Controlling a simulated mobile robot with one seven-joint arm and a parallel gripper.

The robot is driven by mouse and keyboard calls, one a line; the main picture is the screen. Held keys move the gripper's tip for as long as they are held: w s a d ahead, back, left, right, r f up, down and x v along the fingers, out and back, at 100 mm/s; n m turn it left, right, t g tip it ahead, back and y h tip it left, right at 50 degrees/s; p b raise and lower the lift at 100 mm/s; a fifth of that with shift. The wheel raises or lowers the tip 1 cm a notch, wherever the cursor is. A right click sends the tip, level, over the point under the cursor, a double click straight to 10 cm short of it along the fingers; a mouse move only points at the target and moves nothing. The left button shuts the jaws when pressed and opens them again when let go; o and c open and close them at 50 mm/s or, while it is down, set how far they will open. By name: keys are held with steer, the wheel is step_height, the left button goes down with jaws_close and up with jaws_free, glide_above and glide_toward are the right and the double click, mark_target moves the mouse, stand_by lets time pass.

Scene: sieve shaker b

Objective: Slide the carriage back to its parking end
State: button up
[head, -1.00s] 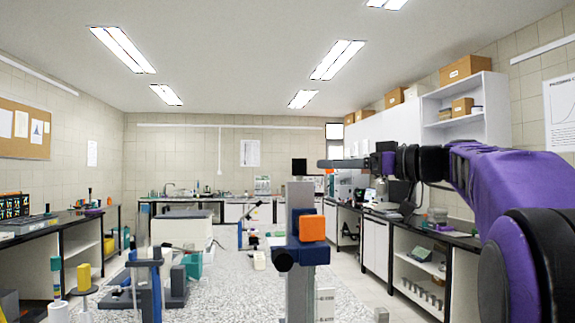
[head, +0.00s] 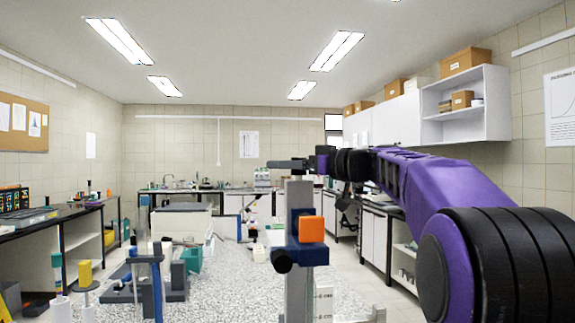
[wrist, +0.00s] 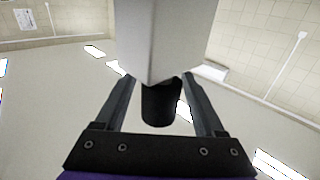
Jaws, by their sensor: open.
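The carriage is a blue block with an orange front (head: 311,229) and a dark round knob (head: 281,261) at its lower left. It sits on an upright grey rail (head: 299,292), a little below the rail's top. My gripper (head: 278,164) reaches in from the right at the rail's top, above the carriage and apart from it. In the wrist view my two dark fingers (wrist: 158,85) are spread open. A pale grey block (wrist: 163,35) with a dark cylinder (wrist: 159,104) below it shows between them; I cannot tell what part this is, or whether a finger touches it.
A speckled bench top (head: 240,289) lies around the rail. A blue stand (head: 148,262), a yellow-topped post (head: 85,272) and a beige box-like instrument (head: 183,223) stand to the left. Side counters run along both walls. Space above the bench is mostly free.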

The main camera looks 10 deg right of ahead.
jaws_close()
stand_by(1.3)
